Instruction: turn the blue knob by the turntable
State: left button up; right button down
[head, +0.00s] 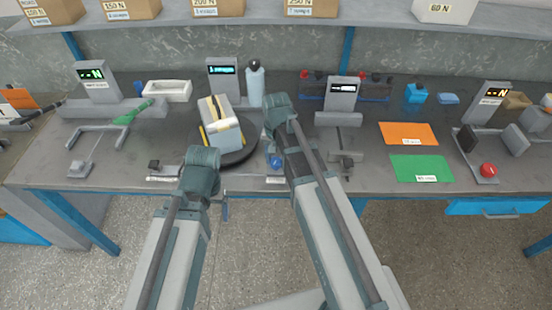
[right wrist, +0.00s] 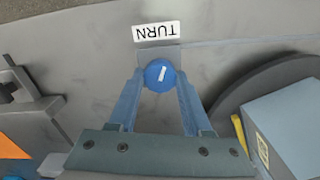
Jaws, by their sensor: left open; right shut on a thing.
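The blue knob (right wrist: 159,75) has a white mark on top and sits on a grey mount by a label reading TURN (right wrist: 156,32). My right gripper (right wrist: 159,84) is shut on the knob, one finger on each side. The knob also shows in the head view (head: 275,162). The dark round turntable (head: 238,157) is just left of it and carries a pale box (head: 222,136) with a yellow and black top. The turntable's edge shows in the right wrist view (right wrist: 232,95). My left gripper (head: 203,178) is low at the bench's front edge, open, its fingers mostly hidden.
A grey-blue bottle (head: 255,85) and a lit display (head: 222,72) stand behind the turntable. A grey fixture (head: 345,165) is right of the knob. Orange (head: 408,133) and green (head: 421,168) mats lie further right. A white tray (head: 167,91) stands back left.

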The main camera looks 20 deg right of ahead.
aim_at(276, 161)
jog(key=m, duration=0.3)
jog(key=shift+m, duration=2.1)
jog(key=shift+c, duration=1.7)
grip_release()
jog(key=shift+r, duration=0.15)
notch_tip(276, 161, up, 14)
jog(key=p, duration=1.3)
jog(key=shift+f+p, duration=0.25)
jog(key=shift+p, duration=0.15)
